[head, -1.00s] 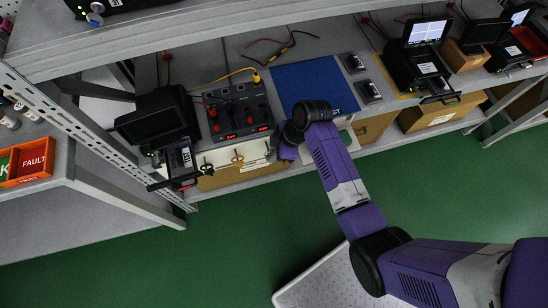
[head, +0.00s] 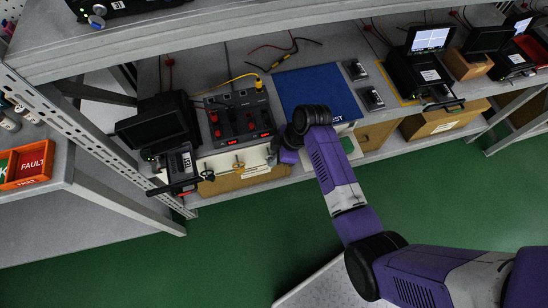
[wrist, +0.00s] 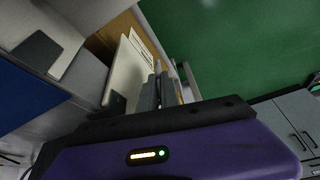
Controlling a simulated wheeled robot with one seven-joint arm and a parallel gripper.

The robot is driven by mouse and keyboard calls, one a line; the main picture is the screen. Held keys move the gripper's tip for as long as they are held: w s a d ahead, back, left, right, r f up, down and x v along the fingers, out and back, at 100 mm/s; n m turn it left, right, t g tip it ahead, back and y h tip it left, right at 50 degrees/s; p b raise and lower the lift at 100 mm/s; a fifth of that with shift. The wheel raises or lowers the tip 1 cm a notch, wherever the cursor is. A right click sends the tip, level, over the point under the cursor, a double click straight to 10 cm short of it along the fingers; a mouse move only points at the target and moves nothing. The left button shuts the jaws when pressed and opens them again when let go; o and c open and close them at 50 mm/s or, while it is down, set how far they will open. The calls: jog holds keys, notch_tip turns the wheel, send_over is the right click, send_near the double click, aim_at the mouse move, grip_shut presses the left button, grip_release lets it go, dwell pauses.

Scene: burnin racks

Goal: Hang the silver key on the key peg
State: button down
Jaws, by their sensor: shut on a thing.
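My gripper (head: 273,157) is at the front edge of the bench, beside a pale panel (head: 222,163) below the control box. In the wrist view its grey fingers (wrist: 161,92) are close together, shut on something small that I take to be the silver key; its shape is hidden. On the panel's front, to the left of my gripper, are a brass-coloured fitting (head: 238,167) and a dark round one (head: 208,175). I cannot tell which, if either, is the key peg. The wrist view also shows a pale panel (wrist: 128,72) right next to the fingers.
On the bench are a control box with red knobs (head: 240,118), a blue mat (head: 315,85) and a black monitor (head: 158,128). A rack post (head: 90,140) stands at left, with an orange fault tray (head: 28,165). The green floor (head: 240,250) in front is largely clear.

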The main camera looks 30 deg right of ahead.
jog(key=shift+w+a+r, duration=0.3)
jog(key=shift+w+a, duration=0.2)
jog(key=c, duration=1.5)
grip_release()
jog(key=v, duration=0.5)
jog(key=d+p+v, duration=0.1)
jog(key=v, duration=0.1)
jog(key=shift+s+d+r, duration=0.1)
jog(key=shift+s+d, duration=0.05)
jog(key=shift+s, duration=0.25)
